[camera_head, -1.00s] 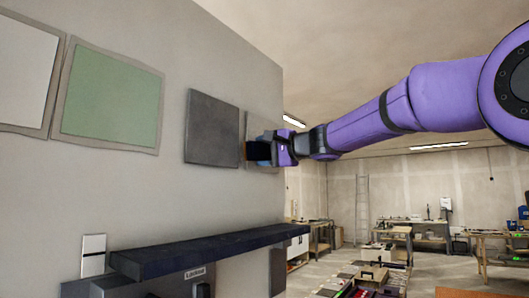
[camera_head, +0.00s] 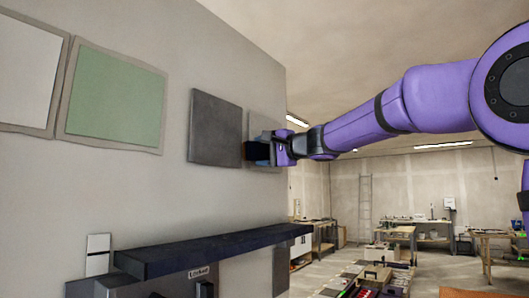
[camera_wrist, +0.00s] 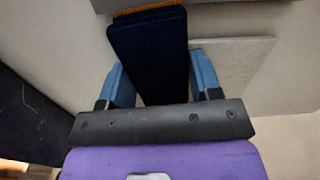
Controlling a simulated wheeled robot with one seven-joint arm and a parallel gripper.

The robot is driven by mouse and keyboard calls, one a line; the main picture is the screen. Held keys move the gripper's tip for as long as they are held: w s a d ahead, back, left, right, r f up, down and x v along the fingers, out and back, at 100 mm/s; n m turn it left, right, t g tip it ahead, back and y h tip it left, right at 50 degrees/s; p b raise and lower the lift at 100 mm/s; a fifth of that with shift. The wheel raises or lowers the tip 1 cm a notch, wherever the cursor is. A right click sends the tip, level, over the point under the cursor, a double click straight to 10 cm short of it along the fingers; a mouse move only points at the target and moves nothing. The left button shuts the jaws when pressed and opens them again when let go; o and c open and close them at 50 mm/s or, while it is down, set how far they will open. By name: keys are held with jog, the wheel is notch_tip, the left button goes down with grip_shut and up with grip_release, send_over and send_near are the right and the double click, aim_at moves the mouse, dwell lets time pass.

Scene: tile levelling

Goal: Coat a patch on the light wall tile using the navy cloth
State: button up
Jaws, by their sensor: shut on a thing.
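The navy cloth (camera_wrist: 148,55) is a thick dark blue pad held between the blue fingers of my gripper (camera_wrist: 158,75). An orange-brown strip shows along its far edge. In the head view my gripper (camera_head: 258,153) is at the wall, in front of a light grey-beige tile (camera_head: 262,124) and partly covering it. The light tile also shows beyond the right finger in the wrist view (camera_wrist: 238,68). I cannot tell whether the cloth touches the tile, and no coated patch can be made out.
A dark grey panel (camera_head: 215,128) hangs just left of my gripper. A green panel (camera_head: 115,98) and a white panel (camera_head: 22,75) hang further left. A dark shelf (camera_head: 210,250) juts from the wall below. Workbenches (camera_head: 435,238) stand far back on the right.

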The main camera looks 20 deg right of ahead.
aim_at(253, 136)
jog(key=shift+w+a, duration=0.15)
jog(key=shift+w, duration=0.05)
jog(key=shift+w+d+r, duration=1.2)
jog(key=shift+w+d, duration=3.05)
jog(key=shift+d, duration=1.5)
jog(key=shift+s+a, duration=1.4)
jog(key=shift+a, duration=0.55)
jog(key=shift+s+a, duration=1.45)
jog(key=shift+a, duration=0.45)
jog(key=shift+s+a, duration=1.4)
jog(key=shift+a, duration=0.55)
jog(key=shift+r, duration=1.2)
jog(key=w+d, duration=0.4)
jog(key=d, duration=0.2)
jog(key=shift+w, duration=0.15)
